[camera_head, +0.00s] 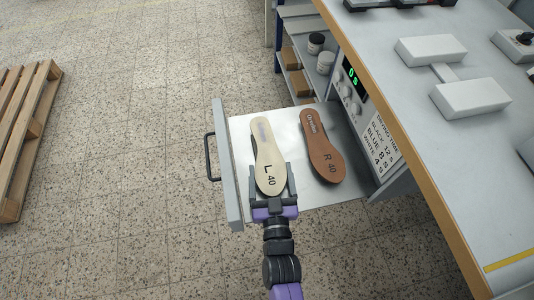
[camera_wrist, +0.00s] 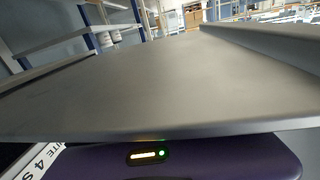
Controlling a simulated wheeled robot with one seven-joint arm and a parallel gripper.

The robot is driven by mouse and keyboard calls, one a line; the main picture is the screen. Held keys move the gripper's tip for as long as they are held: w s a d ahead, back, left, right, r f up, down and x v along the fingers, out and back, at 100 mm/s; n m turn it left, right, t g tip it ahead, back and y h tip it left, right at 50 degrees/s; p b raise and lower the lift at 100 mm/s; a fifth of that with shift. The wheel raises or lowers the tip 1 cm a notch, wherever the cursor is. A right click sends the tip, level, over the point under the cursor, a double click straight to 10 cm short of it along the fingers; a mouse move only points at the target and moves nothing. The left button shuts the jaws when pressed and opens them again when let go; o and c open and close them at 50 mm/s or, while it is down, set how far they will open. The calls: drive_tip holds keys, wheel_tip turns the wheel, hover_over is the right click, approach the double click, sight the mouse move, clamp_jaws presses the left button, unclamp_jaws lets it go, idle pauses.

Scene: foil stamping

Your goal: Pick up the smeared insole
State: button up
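The beige insole (camera_head: 262,150), marked L 40, is in the pulled-out drawer in the head view. The logo near its toe end looks blurred. The brown insole (camera_head: 322,146), marked R 40, lies to its right, and its logo looks crisp. My gripper (camera_head: 272,178) is at the heel of the beige insole, with a finger along each side. I cannot tell whether the fingers press on it or whether it is raised. The wrist view is filled by a broad grey surface (camera_wrist: 160,85); no fingertips or insole can be made out there.
The drawer's pale floor (camera_head: 240,126) has a raised front panel with a dark handle (camera_head: 211,157) at left. The workbench (camera_head: 425,105) with a timer panel stands close on the right. Jars (camera_head: 325,62) sit on shelves behind. A wooden pallet (camera_head: 28,135) lies far left; the floor between is clear.

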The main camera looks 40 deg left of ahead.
drive_tip(key=c, duration=0.8)
drive_tip(key=shift+c, duration=0.2)
drive_tip(key=shift+r, duration=0.2)
